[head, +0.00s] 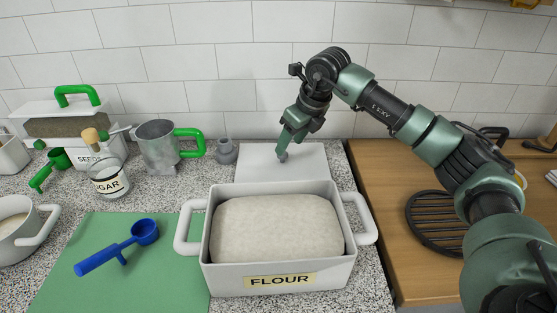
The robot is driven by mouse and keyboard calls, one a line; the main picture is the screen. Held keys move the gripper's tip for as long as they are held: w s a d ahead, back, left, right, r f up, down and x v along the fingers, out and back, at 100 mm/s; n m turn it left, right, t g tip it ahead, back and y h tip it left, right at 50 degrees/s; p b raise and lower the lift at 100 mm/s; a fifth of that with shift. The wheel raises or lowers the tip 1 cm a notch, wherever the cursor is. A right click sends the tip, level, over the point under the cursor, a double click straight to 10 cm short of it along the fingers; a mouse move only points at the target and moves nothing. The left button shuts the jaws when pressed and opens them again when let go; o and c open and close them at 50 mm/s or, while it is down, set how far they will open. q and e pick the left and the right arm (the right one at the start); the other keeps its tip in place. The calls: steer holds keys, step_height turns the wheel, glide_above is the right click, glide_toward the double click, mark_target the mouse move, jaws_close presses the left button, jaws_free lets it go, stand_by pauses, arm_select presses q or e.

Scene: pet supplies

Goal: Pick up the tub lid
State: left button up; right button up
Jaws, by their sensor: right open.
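A flat white rectangular lid (305,165) lies on the speckled counter behind a white tub (279,281) labelled FLOUR. The tub is uncovered and filled with a pale mass, and has a handle on each side. My right gripper (283,156) points down over the left part of the lid. It is open, with no object visible between its fingers. I cannot tell whether its fingertips touch the lid. My left gripper is not in view.
A grey knob-shaped item (226,152) stands left of the lid. A metal cup (157,147) with a green handle and a SUGAR jar (109,178) stand farther left. A blue scoop (120,247) lies on a green mat (165,280). A black trivet (434,222) lies at right.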

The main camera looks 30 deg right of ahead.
mark_target(282, 159)
steer(key=x, duration=0.3)
steer(key=p+x, duration=0.1)
steer(key=x, duration=0.1)
steer(key=shift+w+a, duration=0.1)
steer(key=shift+w, duration=0.2)
jaws_close()
